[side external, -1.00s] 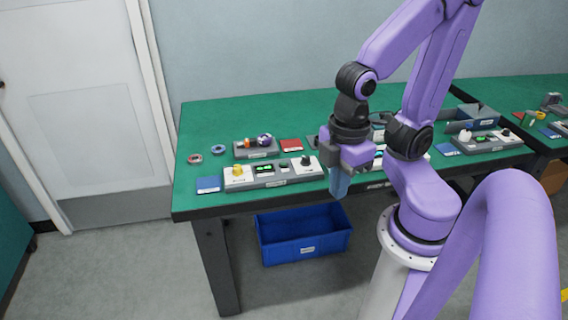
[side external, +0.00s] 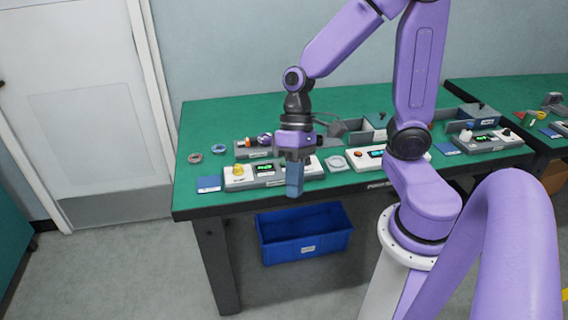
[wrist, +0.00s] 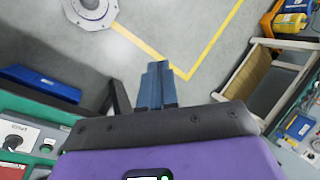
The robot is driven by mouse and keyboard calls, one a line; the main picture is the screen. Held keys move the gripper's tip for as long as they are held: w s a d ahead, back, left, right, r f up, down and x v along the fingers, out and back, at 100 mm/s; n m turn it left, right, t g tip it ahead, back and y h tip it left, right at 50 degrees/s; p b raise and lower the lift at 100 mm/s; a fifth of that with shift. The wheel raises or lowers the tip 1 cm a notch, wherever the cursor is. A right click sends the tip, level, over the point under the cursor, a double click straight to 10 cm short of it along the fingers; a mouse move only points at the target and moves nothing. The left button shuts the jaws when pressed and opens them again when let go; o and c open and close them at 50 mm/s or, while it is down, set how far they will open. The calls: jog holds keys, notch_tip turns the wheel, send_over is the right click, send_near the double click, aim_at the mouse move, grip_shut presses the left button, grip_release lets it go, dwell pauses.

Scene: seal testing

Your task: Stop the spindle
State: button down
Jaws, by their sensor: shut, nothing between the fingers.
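My gripper (side external: 294,194) has blue fingers, shut and empty, pointing down. In the side view it appears in front of the right part of a white-and-grey control box with a yellow button (side external: 239,169) and a lit display (side external: 264,169). It hides most of that box's right end, where I cannot see the knob clearly. In the wrist view the shut fingers (wrist: 157,88) point over the floor. A dark knob on a white panel (wrist: 13,141) shows at the left edge there. I cannot tell which part is the spindle.
A second control box with an orange-red button (side external: 358,155) stands to the right, beside a grey dish (side external: 337,163). A blue card (side external: 208,184) lies left. A blue bin (side external: 303,233) sits under the green table (side external: 230,117). A wooden-sided crate (wrist: 262,75) shows in the wrist view.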

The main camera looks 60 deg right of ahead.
jog(key=w+d+f+m+t+y, duration=0.2)
jog(key=w+d+m+y, duration=0.15)
jog(key=w+m, duration=0.45)
jog(key=m+t+h, duration=0.4)
jog(key=m+t, duration=0.5)
jog(key=m, duration=0.6)
send_over(284, 163)
notch_tip(284, 163, down, 6)
jog(key=shift+s+d, duration=0.3)
jog(key=shift+s, duration=0.1)
jog(key=shift+f, duration=4.35)
jog(key=shift+f, duration=0.1)
jog(key=shift+f, duration=0.35)
